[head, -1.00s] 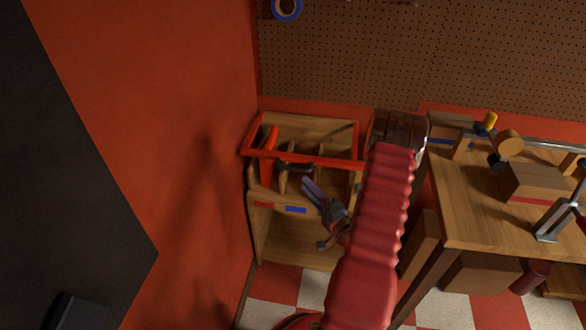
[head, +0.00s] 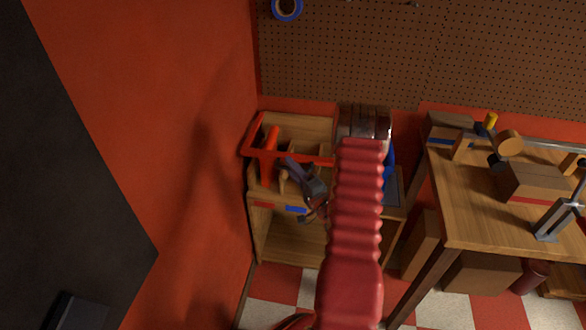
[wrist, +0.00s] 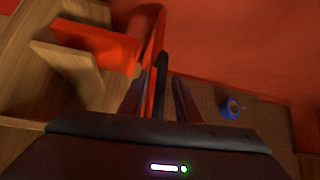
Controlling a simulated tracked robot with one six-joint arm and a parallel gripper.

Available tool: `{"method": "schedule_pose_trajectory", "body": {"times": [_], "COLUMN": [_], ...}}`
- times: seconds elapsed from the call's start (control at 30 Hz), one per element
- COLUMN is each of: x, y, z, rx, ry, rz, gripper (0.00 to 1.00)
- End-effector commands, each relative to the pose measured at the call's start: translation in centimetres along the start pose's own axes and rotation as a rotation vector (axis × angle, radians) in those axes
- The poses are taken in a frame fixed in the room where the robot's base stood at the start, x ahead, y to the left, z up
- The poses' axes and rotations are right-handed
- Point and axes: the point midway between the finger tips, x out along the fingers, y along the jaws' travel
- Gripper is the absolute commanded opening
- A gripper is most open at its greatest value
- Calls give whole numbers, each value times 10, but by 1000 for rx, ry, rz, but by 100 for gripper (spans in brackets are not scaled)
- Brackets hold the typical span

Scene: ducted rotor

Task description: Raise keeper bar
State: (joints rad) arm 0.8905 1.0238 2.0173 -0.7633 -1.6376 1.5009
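The keeper bar appears to be the red bar (head: 290,155) across the front of a wooden caddy in the head view. Its left arm runs back along the caddy side, and my arm hides its right end. My gripper (head: 290,165) is at the bar's front, tilted to the upper left.
The wooden caddy (head: 258,225) has slots and a red-orange upright piece (head: 268,150). A red wall (head: 170,120) stands close on the left. A workbench (head: 465,215) with boxes and tools is on the right. Blue tape (wrist: 231,107) hangs on the pegboard behind.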

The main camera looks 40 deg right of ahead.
Motion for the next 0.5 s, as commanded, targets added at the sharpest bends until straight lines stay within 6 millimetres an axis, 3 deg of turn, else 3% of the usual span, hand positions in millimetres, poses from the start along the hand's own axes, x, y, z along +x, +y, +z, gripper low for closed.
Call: {"method": "schedule_pose_trajectory", "body": {"times": [0.5], "x": [0], "y": [0], "z": [0], "rx": [0], "ry": [0], "rz": [1], "gripper": [0]}}
